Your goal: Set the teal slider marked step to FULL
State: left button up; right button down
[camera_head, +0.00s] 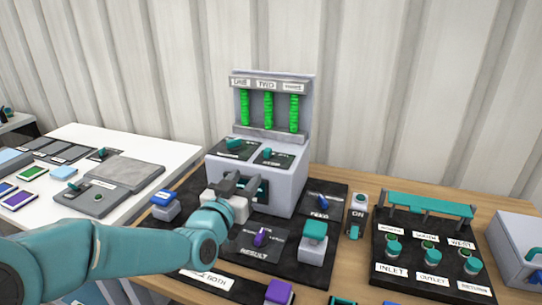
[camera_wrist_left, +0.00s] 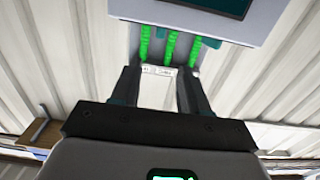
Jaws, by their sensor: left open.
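My left gripper (camera_head: 232,184) is in front of the grey console (camera_head: 284,183), near the dark panel on its front face. Its jaws are open, and I cannot tell whether they touch anything. In the left wrist view the two fingers of this gripper (camera_wrist_left: 158,90) are apart, with a pale labelled plate (camera_wrist_left: 160,86) seen between them. Two teal handles, the left one (camera_head: 234,143) and the right one (camera_head: 267,153), sit on dark plates on the console's sloped top. No label reading "step" is legible, so I cannot tell which part is the slider. My right gripper is not in view.
A teal-topped block (camera_head: 314,230) and a purple knob (camera_head: 261,237) stand in front of the console. A valve panel (camera_head: 390,275) with several teal knobs is at the right. A white table (camera_head: 150,140) is at the left. My left arm crosses the lower left.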

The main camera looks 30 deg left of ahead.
aim_at(267, 149)
pick_arm(q)
jog(key=p+x, duration=0.3)
jog(key=x, duration=1.1)
jog(key=shift+w+a+r, duration=0.1)
jog(key=shift+w+a, duration=0.05)
jog(key=shift+w, duration=0.05)
jog(key=shift+w+a, duration=0.1)
jog(key=shift+w, duration=0.45)
jog(key=shift+s, duration=0.1)
grip_shut()
